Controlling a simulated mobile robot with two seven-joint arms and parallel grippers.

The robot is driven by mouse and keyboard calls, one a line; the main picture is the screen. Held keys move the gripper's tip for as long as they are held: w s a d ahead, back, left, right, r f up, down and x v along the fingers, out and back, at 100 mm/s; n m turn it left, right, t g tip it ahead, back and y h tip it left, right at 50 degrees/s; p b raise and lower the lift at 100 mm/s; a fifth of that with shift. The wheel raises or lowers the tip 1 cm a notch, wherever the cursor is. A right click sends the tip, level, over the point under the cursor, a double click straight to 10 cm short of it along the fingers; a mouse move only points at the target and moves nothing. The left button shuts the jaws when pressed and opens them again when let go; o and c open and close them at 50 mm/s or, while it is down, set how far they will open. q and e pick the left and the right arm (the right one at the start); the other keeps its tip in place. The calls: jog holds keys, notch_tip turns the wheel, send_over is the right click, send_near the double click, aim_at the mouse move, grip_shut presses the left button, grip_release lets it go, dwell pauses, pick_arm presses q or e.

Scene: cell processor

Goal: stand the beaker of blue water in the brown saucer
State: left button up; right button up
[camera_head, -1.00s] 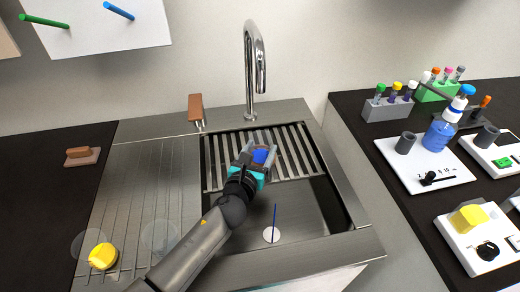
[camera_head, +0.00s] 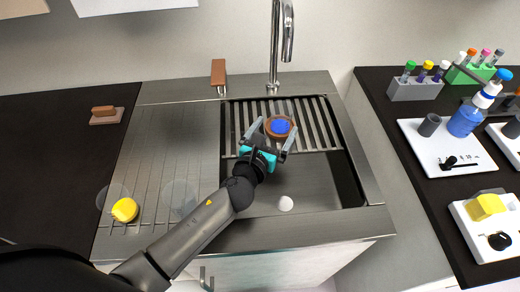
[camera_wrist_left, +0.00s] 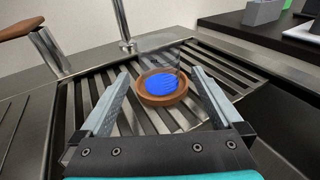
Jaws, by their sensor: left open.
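The beaker of blue water (camera_head: 281,126) stands in the brown saucer (camera_head: 268,127) on the slatted rack at the back of the sink. In the left wrist view, the blue water (camera_wrist_left: 160,82) sits inside the saucer's rim (camera_wrist_left: 163,101), and the clear glass wall rises faintly above it. The beaker looks upright. My left gripper (camera_head: 279,124) is open. In the left wrist view its fingers (camera_wrist_left: 161,73) lie to either side of the saucer and beaker, apart from them, with nothing held. My right gripper is not in view.
The slatted rack (camera_head: 309,114) spans the sink's back, below the tap (camera_head: 275,50). A white round thing (camera_head: 285,204) is on the sink floor. A yellow thing (camera_head: 125,210) and clear glassware (camera_head: 178,195) stand on the drainboard. The right counter holds tube racks and a blue bottle (camera_head: 465,121).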

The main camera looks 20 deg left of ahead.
pick_arm(q)
jog(key=s+a+r, duration=0.1)
jog(key=s, duration=1)
jog(key=shift+r, duration=0.35)
